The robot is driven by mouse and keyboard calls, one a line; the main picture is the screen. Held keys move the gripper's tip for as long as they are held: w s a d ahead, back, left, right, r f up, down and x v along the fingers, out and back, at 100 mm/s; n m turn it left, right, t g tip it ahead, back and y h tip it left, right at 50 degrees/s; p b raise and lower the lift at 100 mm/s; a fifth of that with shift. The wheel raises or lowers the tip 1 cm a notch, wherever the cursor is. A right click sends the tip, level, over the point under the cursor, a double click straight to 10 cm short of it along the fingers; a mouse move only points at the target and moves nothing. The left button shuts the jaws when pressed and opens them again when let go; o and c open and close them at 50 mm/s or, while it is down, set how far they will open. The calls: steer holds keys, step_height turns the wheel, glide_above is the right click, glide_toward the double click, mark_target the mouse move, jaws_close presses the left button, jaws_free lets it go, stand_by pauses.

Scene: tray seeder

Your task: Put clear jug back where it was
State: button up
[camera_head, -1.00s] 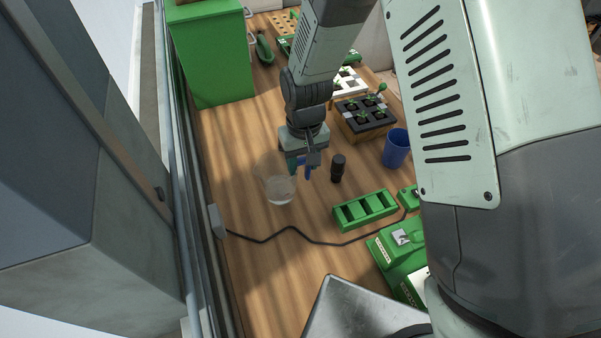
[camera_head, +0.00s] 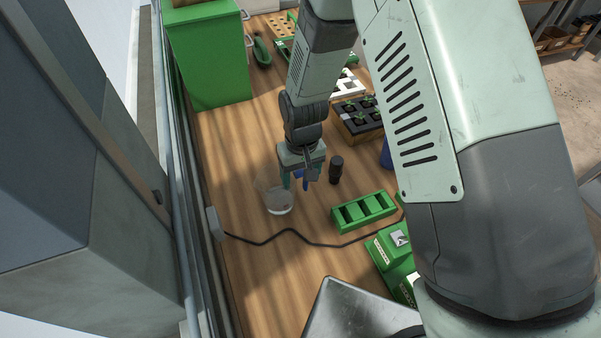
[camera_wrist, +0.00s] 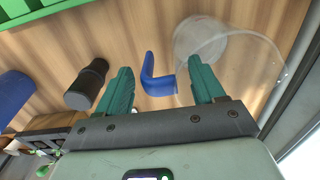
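The clear jug (camera_head: 279,204) stands on the wooden bench, left of the black bottle. It is see-through, and its outline is faint. It also shows in the wrist view (camera_wrist: 222,55), at the upper right. Its blue handle (camera_wrist: 150,78) lies between the two green fingers of my gripper (camera_wrist: 161,88). The fingers are apart, with a visible gap on each side of the handle. In the head view my gripper (camera_head: 299,182) is low at the right side of the jug, and its fingers partly hide the handle.
A black bottle (camera_head: 336,170) stands close right of my gripper. A green compartment tray (camera_head: 364,212) lies nearer, with a black cable (camera_head: 290,231) on the bench. A blue cup (camera_head: 386,154) is partly hidden by my arm. A green cabinet (camera_head: 209,60) stands far left.

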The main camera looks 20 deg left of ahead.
step_height(320, 180, up, 12)
steer(key=shift+d+r, duration=0.15)
stand_by(0.5)
steer(key=shift+w+r, duration=0.1)
steer(key=d+r+m+t, duration=0.3)
steer(key=d+r+m, duration=0.1)
steer(key=d+r, duration=1.2)
steer(key=s+d+r+m+t, duration=0.1)
steer(key=s+d+r+m, duration=0.1)
steer(key=s+d+r, duration=0.2)
steer(key=s+d+r+m+t, duration=0.1)
steer(key=s+d+r+m, duration=0.1)
steer(key=s+d+r, duration=0.3)
steer(key=s+d, duration=0.4)
steer(key=shift+s+d+r+m+t, duration=0.15)
steer(key=shift+s+m+t, duration=0.15)
steer(key=shift+s, duration=0.1)
